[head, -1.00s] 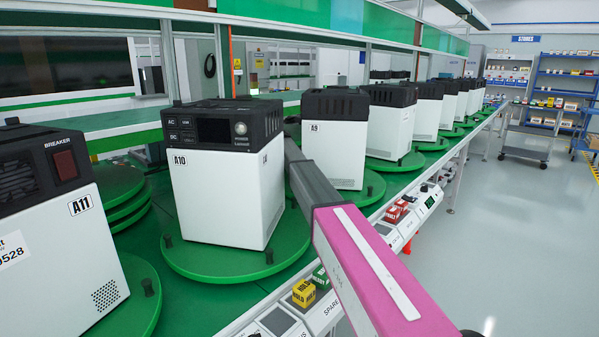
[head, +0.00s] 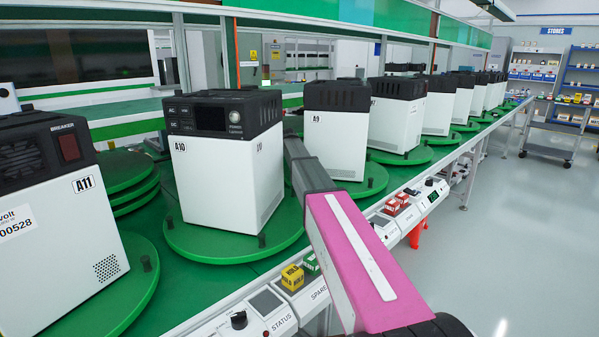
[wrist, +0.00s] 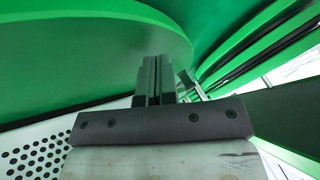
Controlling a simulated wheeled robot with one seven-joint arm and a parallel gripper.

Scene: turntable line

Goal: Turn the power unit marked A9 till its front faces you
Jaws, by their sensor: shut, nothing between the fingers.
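The power unit marked A9 (head: 336,148) is a white box with a black top, standing on a green turntable (head: 372,187) right of the middle in the head view. Its A9 label is on the upper left of the side towards me. No display or controls show on that side. My arm reaches in between A9 and the A10 unit, and its end is hidden in the head view. In the wrist view my gripper (wrist: 154,62) is shut and empty, beside a green disc. A white perforated panel (wrist: 35,155) shows at lower left; I cannot tell whose it is.
The A10 unit (head: 225,185) stands close left of my arm, its display side visible. The A11 unit (head: 50,240) is nearer at the left. More units line the row beyond A9. Control boxes with yellow and red blocks (head: 292,277) line the bench edge.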

